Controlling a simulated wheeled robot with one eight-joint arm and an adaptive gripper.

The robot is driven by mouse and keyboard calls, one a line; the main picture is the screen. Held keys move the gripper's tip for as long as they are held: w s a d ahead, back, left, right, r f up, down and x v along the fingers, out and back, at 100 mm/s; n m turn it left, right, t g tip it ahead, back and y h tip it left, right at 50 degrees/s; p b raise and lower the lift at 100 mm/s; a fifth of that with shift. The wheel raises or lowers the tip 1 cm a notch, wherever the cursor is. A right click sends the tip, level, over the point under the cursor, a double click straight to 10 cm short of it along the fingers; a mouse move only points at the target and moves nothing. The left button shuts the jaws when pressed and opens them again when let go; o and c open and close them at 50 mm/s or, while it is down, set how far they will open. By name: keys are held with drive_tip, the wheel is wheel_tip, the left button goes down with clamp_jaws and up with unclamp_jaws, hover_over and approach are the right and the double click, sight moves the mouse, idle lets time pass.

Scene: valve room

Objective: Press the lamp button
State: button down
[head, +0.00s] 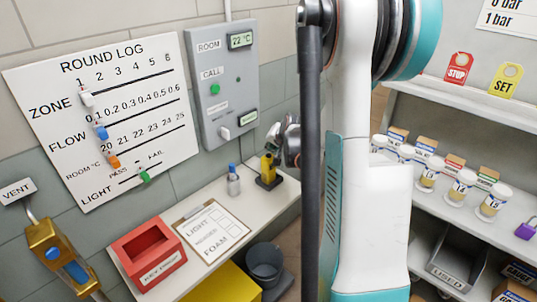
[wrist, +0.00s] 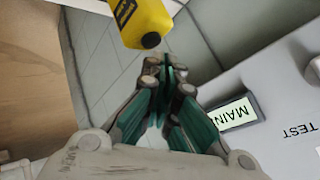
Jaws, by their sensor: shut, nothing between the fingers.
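No button marked as a lamp button can be read in either view. A yellow device (head: 268,169) on a black base stands on the white counter under the wall panel. In the wrist view a yellow body (wrist: 141,20) with a dark label and a dark round spot at its end (wrist: 151,40) lies just beyond my fingertips. My gripper (head: 273,136) is just above the yellow device and right of the panel's lower part. In the wrist view my gripper (wrist: 166,72) is shut and empty, with a gap to the yellow body. Contact cannot be seen.
The grey wall panel (head: 212,110) carries a green call button (head: 215,89), a white knob (head: 224,133) and displays. A small bottle (head: 233,181), clipboard (head: 211,232) and red box (head: 148,254) stand on the counter. Shelves with jars (head: 462,184) are at right.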

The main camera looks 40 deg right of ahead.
sight(271, 155)
drive_tip(key=shift+r, duration=0.1)
wheel_tip(271, 155, up, 6)
drive_tip(key=p, duration=0.3)
drive_tip(key=shift+p, duration=0.4)
idle(0.5)
